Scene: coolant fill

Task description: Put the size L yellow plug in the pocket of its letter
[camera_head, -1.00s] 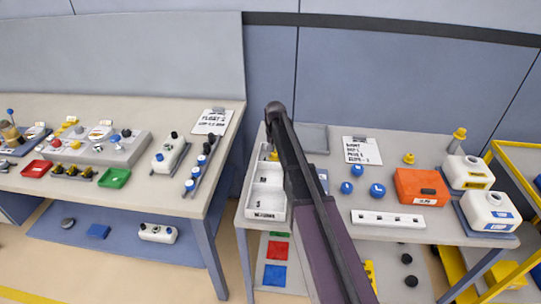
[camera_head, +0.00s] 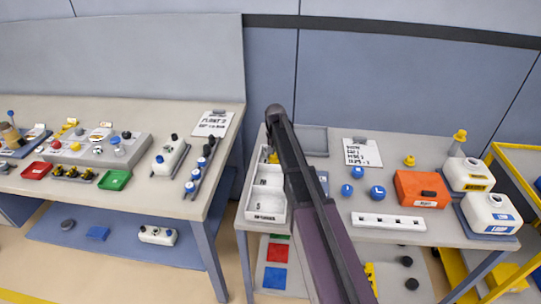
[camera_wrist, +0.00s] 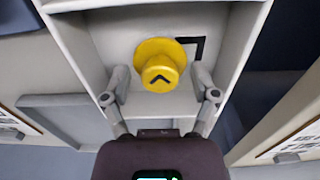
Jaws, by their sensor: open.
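The yellow plug (camera_wrist: 160,66) stands in a pale pocket of the white sorting tray (camera_wrist: 88,45) in the wrist view. It has a round flange and a dark chevron mark on its knob. A black angular mark, part of a letter that looks like an L, shows beside it; the plug hides the rest. My gripper (camera_wrist: 161,80) is open, with one finger on each side of the plug and a visible gap to both. In the head view a bit of yellow (camera_head: 272,157) shows in the tray's far pocket, and my arm hides the gripper.
The tray's nearer pockets are marked M and S (camera_head: 259,217) and look empty. Right of my arm are blue knobs (camera_head: 378,192), an orange box (camera_head: 421,189), a white strip with holes (camera_head: 388,223) and white jugs (camera_head: 490,213). Walls of the pocket stand close around the fingers.

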